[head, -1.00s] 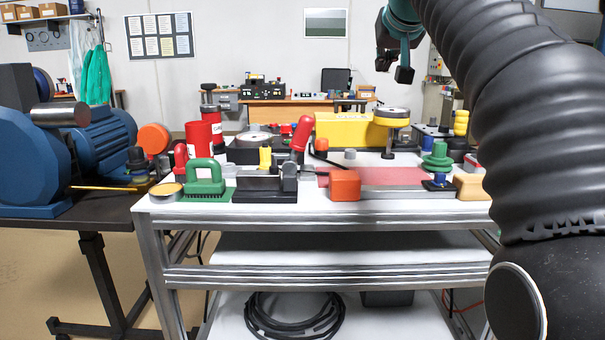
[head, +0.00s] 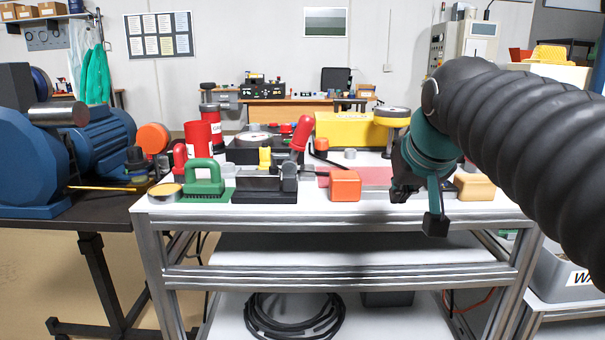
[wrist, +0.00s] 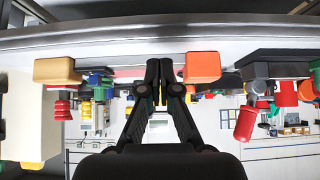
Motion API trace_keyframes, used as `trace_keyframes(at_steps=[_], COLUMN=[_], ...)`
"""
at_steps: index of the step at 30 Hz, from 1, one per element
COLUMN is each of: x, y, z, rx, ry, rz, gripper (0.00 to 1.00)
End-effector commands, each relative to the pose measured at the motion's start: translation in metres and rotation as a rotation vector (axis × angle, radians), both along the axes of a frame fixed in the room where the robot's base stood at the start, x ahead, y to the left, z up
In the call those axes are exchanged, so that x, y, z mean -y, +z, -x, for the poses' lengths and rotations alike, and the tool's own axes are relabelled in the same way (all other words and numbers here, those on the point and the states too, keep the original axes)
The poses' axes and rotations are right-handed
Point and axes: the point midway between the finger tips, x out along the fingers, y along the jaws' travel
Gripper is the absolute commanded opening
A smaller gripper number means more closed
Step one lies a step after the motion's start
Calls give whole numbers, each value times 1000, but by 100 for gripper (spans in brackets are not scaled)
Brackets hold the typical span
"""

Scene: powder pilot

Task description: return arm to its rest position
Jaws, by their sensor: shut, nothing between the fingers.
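My arm reaches in from the right in the head view, its dark ribbed sleeve bent at a teal wrist section. My gripper (wrist: 165,75) is shut and empty in the wrist view, its black fingertips together. That view appears upside down. In the head view the black gripper hangs at the front right of the white workbench (head: 330,214), partly hidden by the teal wrist. An orange-red block (head: 345,186) lies on the bench to its left and also shows beside the fingertips in the wrist view (wrist: 202,68). A tan block (head: 474,187) is to its right.
Blue machinery (head: 95,140) stands at left. A grey bin (head: 565,275) is at lower right. Open air lies above the bench.

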Motion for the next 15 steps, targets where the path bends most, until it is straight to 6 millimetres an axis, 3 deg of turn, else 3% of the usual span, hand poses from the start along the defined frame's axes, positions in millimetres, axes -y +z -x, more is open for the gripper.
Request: trace_keyframes(at_steps=[1, 9, 15], x=[0, 0, 0], y=[-23, -143, -207], z=[20, 112, 158], rx=[-26, -155, -220], ry=[0, 0, 0], rz=[0, 0, 0], gripper=[0, 0, 0])
